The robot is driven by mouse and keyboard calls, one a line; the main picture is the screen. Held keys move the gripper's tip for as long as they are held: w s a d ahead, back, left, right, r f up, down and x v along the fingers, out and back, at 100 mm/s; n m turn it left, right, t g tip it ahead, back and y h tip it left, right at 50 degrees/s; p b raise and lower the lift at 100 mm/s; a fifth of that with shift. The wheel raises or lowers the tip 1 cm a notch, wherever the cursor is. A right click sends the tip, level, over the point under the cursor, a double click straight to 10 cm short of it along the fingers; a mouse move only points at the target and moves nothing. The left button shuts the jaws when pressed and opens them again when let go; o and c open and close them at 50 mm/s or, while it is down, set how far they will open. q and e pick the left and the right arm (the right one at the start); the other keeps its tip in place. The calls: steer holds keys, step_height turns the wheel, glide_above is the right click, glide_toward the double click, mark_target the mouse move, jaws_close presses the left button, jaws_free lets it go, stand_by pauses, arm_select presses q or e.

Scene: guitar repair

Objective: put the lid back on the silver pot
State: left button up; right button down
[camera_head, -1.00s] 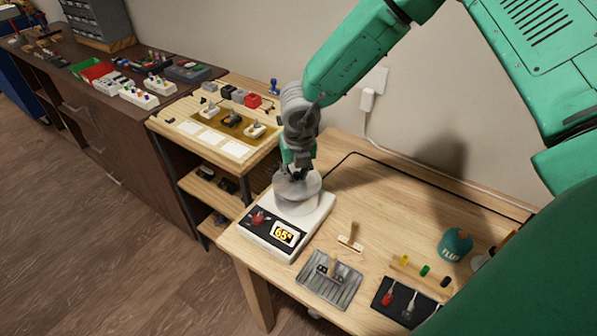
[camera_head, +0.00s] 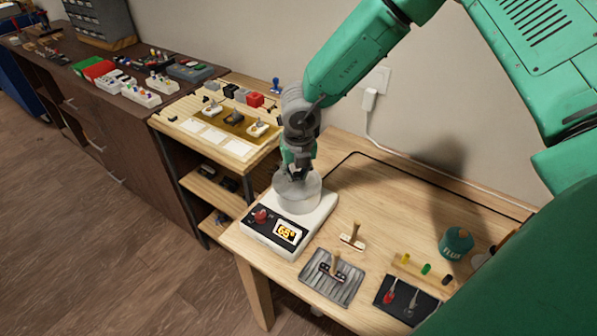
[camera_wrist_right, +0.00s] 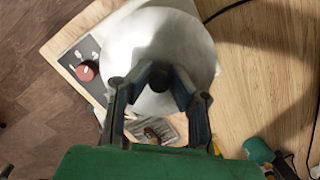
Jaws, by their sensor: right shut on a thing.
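The silver pot (camera_head: 298,203) stands on the white heating unit (camera_head: 322,215), whose display reads about 65. My right gripper (camera_head: 298,172) comes down from above, over the pot. It is shut on the lid (camera_head: 284,186) by its small dark knob. In the right wrist view the round pale lid (camera_wrist_right: 160,40) fills the space beyond the fingers and hides the pot. The lid is at the pot's top and looks about level. I cannot tell whether it rests on the rim or hovers just above it. My left gripper is not in view.
The wooden table also holds a grey ribbed tray (camera_head: 318,288), a wooden-handled tool (camera_head: 352,238), a green flux jar (camera_head: 456,243) and a dark tool mat (camera_head: 393,303). A shelf bench (camera_head: 190,120) with parts stands to the left. Bare tabletop lies right of the heater.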

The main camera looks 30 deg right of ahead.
steer(key=shift+d+f, duration=0.25)
steer(key=shift+d, duration=0.65)
steer(key=shift+a+r, duration=0.1)
steer(key=shift+a, duration=0.35)
steer(key=c, duration=1.4)
jaws_free()
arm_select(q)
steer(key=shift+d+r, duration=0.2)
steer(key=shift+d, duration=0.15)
arm_select(e)
steer(key=shift+d, duration=0.3)
steer(key=o, duration=0.5)
steer(key=shift+d, duration=0.1)
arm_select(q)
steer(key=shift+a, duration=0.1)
arm_select(e)
steer(key=shift+a, duration=0.25)
